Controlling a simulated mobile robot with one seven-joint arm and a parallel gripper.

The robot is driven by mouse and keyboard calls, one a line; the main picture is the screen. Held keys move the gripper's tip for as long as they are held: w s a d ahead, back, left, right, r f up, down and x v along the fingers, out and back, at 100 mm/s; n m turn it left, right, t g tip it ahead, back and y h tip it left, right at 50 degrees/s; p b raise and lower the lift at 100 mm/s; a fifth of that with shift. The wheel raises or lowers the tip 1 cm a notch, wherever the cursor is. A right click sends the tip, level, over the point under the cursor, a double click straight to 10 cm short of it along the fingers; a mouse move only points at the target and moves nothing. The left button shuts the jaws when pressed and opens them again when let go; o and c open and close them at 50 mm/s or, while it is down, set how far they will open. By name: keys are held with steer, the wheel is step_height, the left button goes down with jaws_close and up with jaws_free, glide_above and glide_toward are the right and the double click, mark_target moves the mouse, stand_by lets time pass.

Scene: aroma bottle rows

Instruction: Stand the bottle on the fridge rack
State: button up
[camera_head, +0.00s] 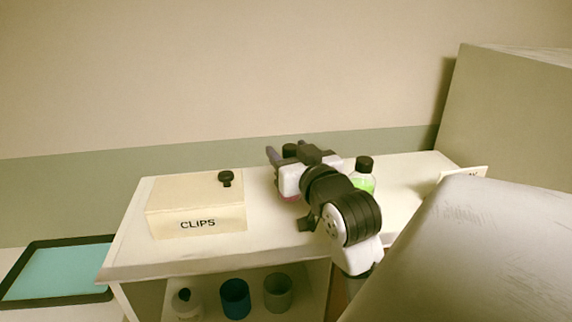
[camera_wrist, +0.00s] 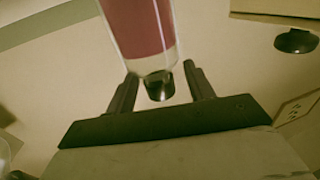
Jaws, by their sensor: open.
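A bottle with dark red contents (camera_wrist: 142,27) and a dark cap (camera_wrist: 160,87) fills the top middle of the wrist view. My gripper (camera_wrist: 163,74) is open, with one finger on either side of the capped end. In the head view, my gripper (camera_head: 292,156) is over the white shelf top, and a dark cap (camera_head: 289,150) shows between its fingers. The rest of that bottle is mostly hidden, with a little pink below the gripper. A bottle with green liquid (camera_head: 363,180) and a black cap stands upright just right of my wrist. I cannot make out a fridge rack.
A cream box marked CLIPS (camera_head: 197,208) with a black knob stands on the left of the white shelf unit (camera_head: 145,259). Several containers, including a blue cup (camera_head: 235,298), stand on the lower shelf. A teal tray (camera_head: 60,270) lies at far left.

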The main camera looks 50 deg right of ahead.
steer(key=shift+s, duration=0.1)
steer(key=shift+c, duration=0.3)
jaws_close()
steer(key=shift+r, duration=0.15)
